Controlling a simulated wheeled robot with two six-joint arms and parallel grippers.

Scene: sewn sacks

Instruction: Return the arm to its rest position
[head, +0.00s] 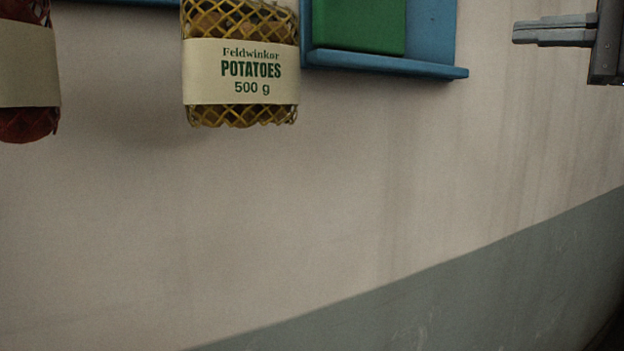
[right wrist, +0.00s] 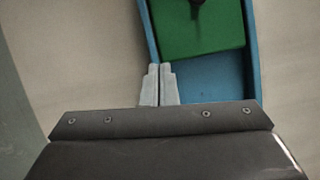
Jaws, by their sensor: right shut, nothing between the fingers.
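My right gripper (head: 516,32) is at the upper right of the head view, in front of the wall. Its fingers point left and are shut together with nothing between them. In the right wrist view the two grey fingers (right wrist: 160,67) lie side by side, near the edge of a blue frame. They look apart from the green panel beyond them. My left gripper is not in view.
A yellow net sack of potatoes (head: 240,115) with a paper label hangs by the wall. A red net sack (head: 28,125) is cut off at the left. A blue shelf frame (head: 385,66) holds a green panel (head: 358,25). The wall below is clear.

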